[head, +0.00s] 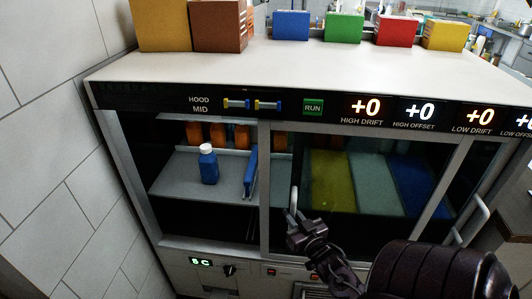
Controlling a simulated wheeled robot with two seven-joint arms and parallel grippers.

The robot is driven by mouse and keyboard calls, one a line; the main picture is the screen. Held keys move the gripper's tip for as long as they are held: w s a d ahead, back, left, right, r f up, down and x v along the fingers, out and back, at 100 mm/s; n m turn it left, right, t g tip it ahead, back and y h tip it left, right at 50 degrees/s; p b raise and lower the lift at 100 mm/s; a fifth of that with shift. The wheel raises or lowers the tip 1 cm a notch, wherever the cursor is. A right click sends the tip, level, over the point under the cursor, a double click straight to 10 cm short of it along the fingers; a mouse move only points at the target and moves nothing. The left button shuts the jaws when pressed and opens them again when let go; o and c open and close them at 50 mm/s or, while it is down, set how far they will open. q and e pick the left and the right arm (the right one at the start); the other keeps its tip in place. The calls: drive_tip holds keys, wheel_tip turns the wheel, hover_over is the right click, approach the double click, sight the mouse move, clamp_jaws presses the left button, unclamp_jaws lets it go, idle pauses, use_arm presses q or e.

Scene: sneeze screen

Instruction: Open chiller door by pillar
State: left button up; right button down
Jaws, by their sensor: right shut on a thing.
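A white chiller cabinet (330,70) fills the view, next to a tiled pillar (50,150) at left. Its middle door (390,180) is a dark glass pane in a grey frame, with an upright pale handle (293,199) near its left edge. My right gripper (296,224) is shut on the lower part of this handle, its arm coming from the lower right. The bay left of this door, nearest the pillar, shows its inside clearly, with a blue bottle (208,166) on a shelf. My left gripper is not in view.
A second handle (478,218) is at the right. Behind the glass are yellow, grey and blue panels. Several coloured boxes stand on the cabinet top, including a green one (344,27). A control strip with a RUN button (313,107) runs above the doors.

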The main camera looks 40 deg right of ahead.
drive_tip(key=shift+s+d+p, duration=0.2)
drive_tip(key=shift+s+d, duration=0.45)
drive_tip(key=shift+s, duration=0.2)
drive_tip(key=shift+s+d+p, duration=0.15)
drive_tip(key=shift+s+d, duration=0.5)
drive_tip(key=shift+s, duration=0.15)
drive_tip(key=c, duration=1.4)
unclamp_jaws()
drive_tip(key=b+v, duration=0.1)
drive_tip(key=v, duration=0.6)
drive_tip(key=shift+s+a, duration=0.15)
drive_tip(key=shift+s, duration=0.2)
drive_tip(key=shift+f, duration=0.1)
